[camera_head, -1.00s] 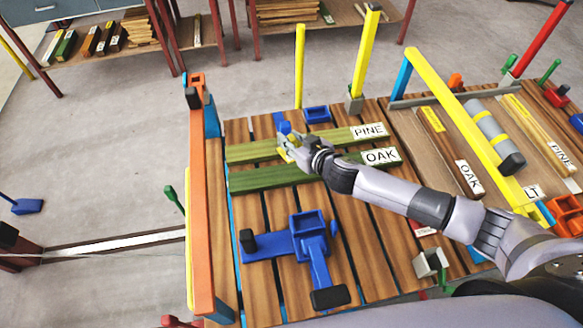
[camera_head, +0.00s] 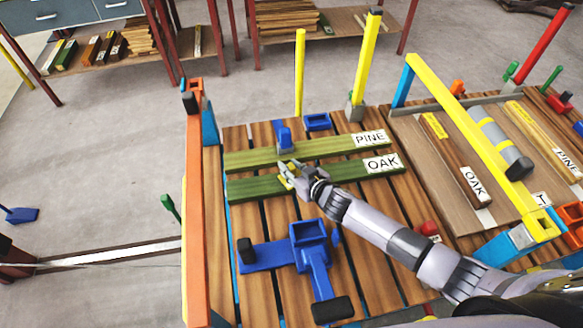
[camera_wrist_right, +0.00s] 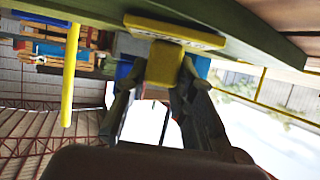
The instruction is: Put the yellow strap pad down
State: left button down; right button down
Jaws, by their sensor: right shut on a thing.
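My right gripper (camera_head: 287,176) reaches in over the slatted wooden table and is shut on the small yellow strap pad (camera_head: 293,169), at the green OAK board's edge. In the right wrist view the yellow strap pad (camera_wrist_right: 164,64) sits between the two fingers (camera_wrist_right: 158,88). Its wider yellow part (camera_wrist_right: 175,31) is close against a green board (camera_wrist_right: 225,20); I cannot tell whether it touches. The green OAK board (camera_head: 330,176) and the green PINE board (camera_head: 330,147) lie side by side on the table. My left gripper is not in view.
A blue clamp-like piece (camera_head: 284,137) stands at the PINE board, and a larger blue fixture (camera_head: 306,255) lies in front of the OAK board. Yellow posts (camera_head: 300,75) stand at the back edge. An orange rail (camera_head: 194,210) bounds the left side.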

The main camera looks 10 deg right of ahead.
jog(key=shift+f, duration=0.2)
jog(key=c, duration=1.3)
grip_release()
jog(key=shift+c, duration=0.2)
jog(key=shift+r, duration=0.2)
jog(key=shift+s+d+r, duration=0.15)
jog(key=shift+s, duration=0.1)
jog(key=p+v, duration=0.1)
jog(key=v, duration=1)
jog(key=shift+s, duration=0.2)
jog(key=shift+r, duration=0.1)
